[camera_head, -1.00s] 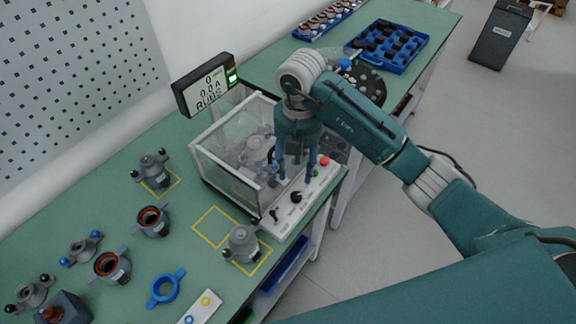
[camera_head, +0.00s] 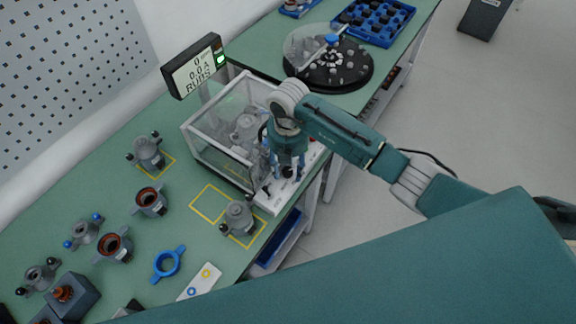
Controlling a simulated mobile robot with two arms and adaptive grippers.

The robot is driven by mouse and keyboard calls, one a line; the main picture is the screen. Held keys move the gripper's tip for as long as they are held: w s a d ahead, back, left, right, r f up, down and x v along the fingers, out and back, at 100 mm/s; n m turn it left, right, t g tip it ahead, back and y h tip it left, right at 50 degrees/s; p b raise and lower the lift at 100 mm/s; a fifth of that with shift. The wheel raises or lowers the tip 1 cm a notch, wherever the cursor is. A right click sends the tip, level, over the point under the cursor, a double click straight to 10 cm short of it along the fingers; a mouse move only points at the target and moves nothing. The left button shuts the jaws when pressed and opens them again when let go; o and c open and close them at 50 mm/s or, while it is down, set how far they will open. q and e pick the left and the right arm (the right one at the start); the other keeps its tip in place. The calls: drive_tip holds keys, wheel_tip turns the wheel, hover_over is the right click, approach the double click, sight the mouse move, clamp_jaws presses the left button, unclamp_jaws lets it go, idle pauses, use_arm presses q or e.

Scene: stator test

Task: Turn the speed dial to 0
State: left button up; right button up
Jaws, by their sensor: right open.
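My right gripper (camera_head: 287,177) points down over the white control panel (camera_head: 268,203) at the front of the clear test box. Its fingers are apart, one on each side of a black dial knob (camera_head: 287,172). I cannot tell whether they touch it. A small black switch (camera_head: 266,190) sits on the panel to the left of the knob. The display (camera_head: 196,68) behind the box shows 0 and 0.0 A with a green light. My left gripper is not in view.
The clear box (camera_head: 215,157) holds a grey stator part. A grey motor part (camera_head: 239,217) stands in a yellow square left of the panel. Several housings and a blue ring (camera_head: 168,264) lie on the green table. A round black turntable (camera_head: 345,75) stands beyond.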

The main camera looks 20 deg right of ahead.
drive_tip(key=shift+c, duration=0.5)
clamp_jaws()
drive_tip(key=n+b, duration=0.2)
drive_tip(key=shift+w+f+n, duration=0.2)
drive_tip(key=shift+w+n, duration=0.05)
drive_tip(key=shift+n, duration=0.05)
drive_tip(key=shift+r+n+b, duration=0.2)
drive_tip(key=shift+n+b, duration=0.4)
drive_tip(key=shift+n, duration=0.3)
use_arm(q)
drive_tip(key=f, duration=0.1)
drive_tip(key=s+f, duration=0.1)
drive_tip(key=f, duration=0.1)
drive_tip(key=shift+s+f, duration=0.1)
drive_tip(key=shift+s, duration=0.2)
use_arm(e)
drive_tip(key=shift+s+r, duration=0.1)
drive_tip(key=shift+o, duration=0.5)
unclamp_jaws()
drive_tip(key=shift+s, duration=0.1)
